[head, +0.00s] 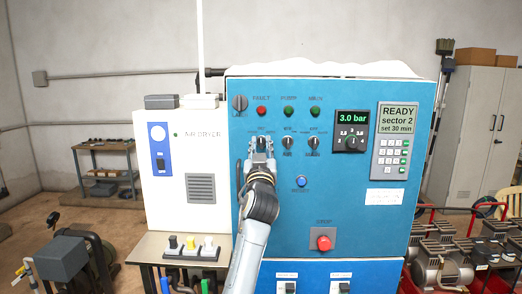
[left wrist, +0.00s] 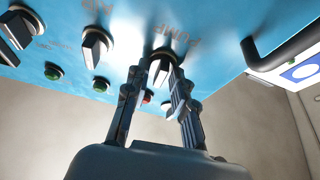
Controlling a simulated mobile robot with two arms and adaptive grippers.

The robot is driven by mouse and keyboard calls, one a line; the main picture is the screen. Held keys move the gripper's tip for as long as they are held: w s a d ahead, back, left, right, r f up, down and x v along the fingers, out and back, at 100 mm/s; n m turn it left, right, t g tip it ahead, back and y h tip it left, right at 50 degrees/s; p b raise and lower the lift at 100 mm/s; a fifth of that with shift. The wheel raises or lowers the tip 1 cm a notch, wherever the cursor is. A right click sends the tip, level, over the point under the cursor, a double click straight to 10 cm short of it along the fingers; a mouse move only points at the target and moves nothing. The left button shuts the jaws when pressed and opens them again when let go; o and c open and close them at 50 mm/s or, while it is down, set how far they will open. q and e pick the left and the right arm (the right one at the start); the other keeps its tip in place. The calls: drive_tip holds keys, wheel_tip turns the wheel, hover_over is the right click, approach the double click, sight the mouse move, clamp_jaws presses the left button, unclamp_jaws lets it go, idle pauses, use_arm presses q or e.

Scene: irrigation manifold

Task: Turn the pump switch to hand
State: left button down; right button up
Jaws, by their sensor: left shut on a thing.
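The pump switch (left wrist: 161,68) is a rotary knob on the blue control panel (head: 345,230). In the left wrist view, the lettering beside it reads "PUMP". My left gripper (head: 261,145) reaches up to the panel and covers most of this switch in the head view. In the left wrist view, my left gripper (left wrist: 160,88) has its two fingers on either side of the knob, shut on it. The mark that the knob points to is hidden or too small to read. My right gripper is in neither view.
Two more rotary knobs, a middle one (head: 287,142) and a right one (head: 313,142), stand close beside the pump switch. Indicator lamps are above them. A blue button (head: 301,182) and a red stop button (head: 323,243) are below. A dark handle (left wrist: 275,55) juts out nearby.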

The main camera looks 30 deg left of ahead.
sight(259, 103)
use_arm(q)
drive_tip(key=n+g+y+b, duration=0.1)
drive_tip(key=n+b, duration=0.1)
drive_tip(key=b, duration=0.1)
drive_tip(key=n+g+y+b, duration=0.1)
drive_tip(key=n+b, duration=0.4)
drive_tip(key=b, duration=0.2)
drive_tip(key=shift+d+f+n+g+y, duration=0.15)
drive_tip(key=shift+f+n+g+y, duration=0.15)
drive_tip(key=shift+g+y, duration=0.1)
drive_tip(key=shift+w+r+n+g+b, duration=0.15)
drive_tip(key=shift+n+g+b, duration=0.25)
drive_tip(key=shift+n+b, duration=0.4)
drive_tip(key=shift+r+n+g+y, duration=0.15)
drive_tip(key=shift+n+g+y, duration=0.3)
drive_tip(key=shift+n, duration=0.85)
drive_tip(key=c, duration=1.4)
unclamp_jaws()
drive_tip(key=shift+c, duration=0.2)
drive_tip(key=shift+r, duration=0.1)
wheel_tip(259, 103, up, 9)
drive_tip(key=shift+f, duration=0.1)
drive_tip(key=shift+r, duration=0.55)
